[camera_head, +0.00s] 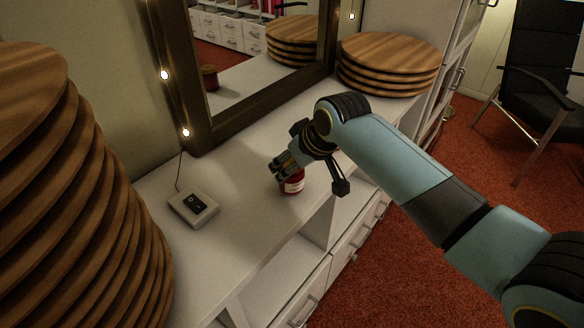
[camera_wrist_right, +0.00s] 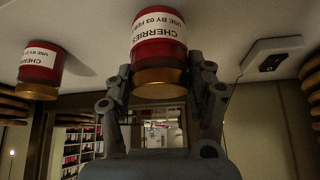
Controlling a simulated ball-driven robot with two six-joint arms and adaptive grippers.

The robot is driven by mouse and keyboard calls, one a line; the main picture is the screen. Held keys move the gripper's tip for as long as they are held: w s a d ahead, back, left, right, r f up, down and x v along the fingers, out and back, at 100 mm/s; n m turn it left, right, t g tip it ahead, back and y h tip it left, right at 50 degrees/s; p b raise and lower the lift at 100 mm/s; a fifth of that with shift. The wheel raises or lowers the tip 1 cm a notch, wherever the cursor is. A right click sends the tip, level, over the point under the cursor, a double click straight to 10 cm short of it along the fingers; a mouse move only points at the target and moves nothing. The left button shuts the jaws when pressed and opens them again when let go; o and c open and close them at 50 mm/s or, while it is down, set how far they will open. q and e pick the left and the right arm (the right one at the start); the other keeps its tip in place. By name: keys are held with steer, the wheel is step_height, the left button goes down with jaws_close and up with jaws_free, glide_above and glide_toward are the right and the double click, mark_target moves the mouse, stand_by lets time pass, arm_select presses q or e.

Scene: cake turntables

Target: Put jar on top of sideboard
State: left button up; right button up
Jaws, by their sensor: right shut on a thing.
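A red cherries jar (camera_head: 292,184) with a white label is at the white sideboard's top (camera_head: 232,232) in the head view. My right gripper (camera_head: 282,168) is shut on it from above. In the right wrist view, which is upside down, the held jar (camera_wrist_right: 160,40) has its gold lid end between the fingers (camera_wrist_right: 160,95). I cannot tell whether its base touches the sideboard. A second cherries jar (camera_wrist_right: 40,68) stands at the left of the wrist view, apart from the gripper; in the head view I cannot make it out. My left gripper is out of view.
A switch box (camera_head: 194,207) sits left of the jar. Stacked round wooden boards (camera_head: 390,62) stand at the far end, and a taller stack (camera_head: 80,230) is at the near left. A framed mirror (camera_head: 250,70) leans at the back. Bare sideboard lies around the jar.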

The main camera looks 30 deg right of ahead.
steer(key=shift+f, duration=0.6)
steer(key=o, duration=1.3)
steer(key=shift+f, duration=0.15)
